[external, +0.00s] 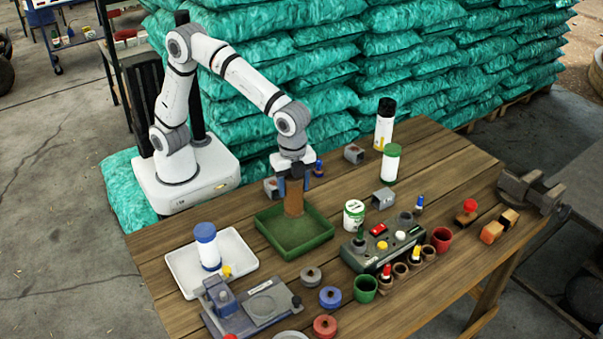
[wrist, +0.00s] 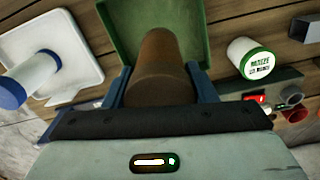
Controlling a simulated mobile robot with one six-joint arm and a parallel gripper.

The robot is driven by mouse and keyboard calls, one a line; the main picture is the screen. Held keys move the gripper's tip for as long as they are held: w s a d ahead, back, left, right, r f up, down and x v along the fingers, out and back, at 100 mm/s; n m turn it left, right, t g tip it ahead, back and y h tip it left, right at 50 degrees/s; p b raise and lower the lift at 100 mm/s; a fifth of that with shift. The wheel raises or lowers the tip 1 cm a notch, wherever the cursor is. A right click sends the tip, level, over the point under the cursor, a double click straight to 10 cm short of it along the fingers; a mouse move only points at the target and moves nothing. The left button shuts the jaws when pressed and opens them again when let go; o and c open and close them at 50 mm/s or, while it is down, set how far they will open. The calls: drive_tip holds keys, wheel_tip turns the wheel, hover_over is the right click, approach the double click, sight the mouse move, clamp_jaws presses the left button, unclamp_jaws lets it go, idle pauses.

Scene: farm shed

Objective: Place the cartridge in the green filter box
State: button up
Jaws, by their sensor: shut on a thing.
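A brown cylinder, which looks like the cartridge (external: 294,200), is upright between the fingers of my gripper (external: 292,182). It also shows in the wrist view (wrist: 160,70), reaching away from the fingers toward the green box. The green filter box (external: 292,252) is a shallow open tray on the wooden table; its floor shows bare around the cartridge in the wrist view (wrist: 122,30). My gripper is shut on the cartridge's upper part, above the box. The cartridge's lower end is over or in the box; I cannot tell whether it touches the floor.
A white tray (external: 178,267) with a blue-and-white cylinder (external: 207,247) stands left of the box. A white tub with a green lid (external: 354,214) and a control box (external: 376,250) stand to the right. A blue-grey device (external: 240,305) is in front.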

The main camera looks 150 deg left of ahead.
sight(294, 205)
wheel_tip(294, 205, down, 7)
drive_tip(key=shift+f+p, duration=0.15)
drive_tip(key=shift+p, duration=0.15)
drive_tip(key=shift+f, duration=0.15)
drive_tip(key=o, duration=1.1)
wheel_tip(294, 205, up, 12)
drive_tip(key=shift+d+r+b, duration=0.1)
drive_tip(key=shift+r+b, duration=0.1)
drive_tip(key=shift+b, duration=0.15)
